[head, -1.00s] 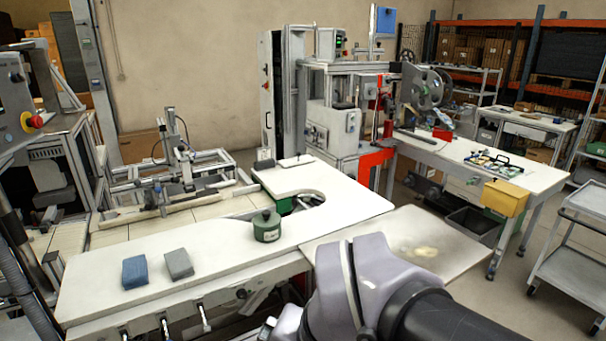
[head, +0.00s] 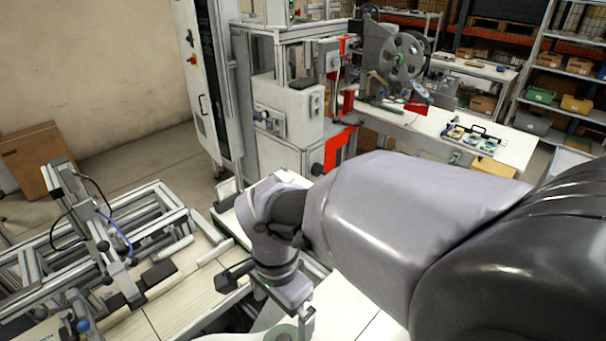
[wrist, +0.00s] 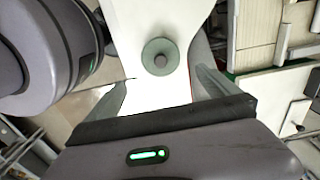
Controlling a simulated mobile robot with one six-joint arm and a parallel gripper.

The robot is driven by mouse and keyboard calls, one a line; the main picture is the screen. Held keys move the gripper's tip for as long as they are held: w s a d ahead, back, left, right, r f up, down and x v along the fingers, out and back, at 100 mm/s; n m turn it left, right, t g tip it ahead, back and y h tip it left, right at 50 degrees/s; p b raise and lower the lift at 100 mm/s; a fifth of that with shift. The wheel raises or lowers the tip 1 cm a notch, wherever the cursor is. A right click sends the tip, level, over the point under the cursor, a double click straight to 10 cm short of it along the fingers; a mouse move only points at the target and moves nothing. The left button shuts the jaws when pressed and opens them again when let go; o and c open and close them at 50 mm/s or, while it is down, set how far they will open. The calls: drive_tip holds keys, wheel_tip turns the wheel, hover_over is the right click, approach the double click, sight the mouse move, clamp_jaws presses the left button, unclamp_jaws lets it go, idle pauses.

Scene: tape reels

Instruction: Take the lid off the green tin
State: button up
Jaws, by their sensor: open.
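The green tin (wrist: 148,47) is seen from above in the wrist view, standing on a white tabletop. Its round green lid is on it, with a dark grey knob (wrist: 160,61) in the middle. My gripper (wrist: 161,78) is open and empty. Its two fingers are spread to either side below the tin in the picture, and the knob lies ahead between them, apart from both. In the head view only part of the tin's round top (head: 281,334) shows at the bottom edge, just beside my gripper finger (head: 306,324); the rest is cut off.
An aluminium frame fixture (head: 105,250) stands left of the work surface in the head view. A machine with a red panel (head: 338,150) stands behind my arm. A side table (head: 430,125) with a reel is at the back right. My arm hides much of the white table.

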sight(285, 338)
drive_tip(key=f+b, duration=0.1)
drive_tip(key=f, duration=0.5)
drive_tip(key=f+b, duration=0.2)
drive_tip(key=f, duration=0.4)
drive_tip(key=shift+w+f, duration=0.2)
drive_tip(key=shift+f, duration=0.15)
drive_tip(key=shift+r, duration=0.1)
drive_tip(key=c, duration=1.1)
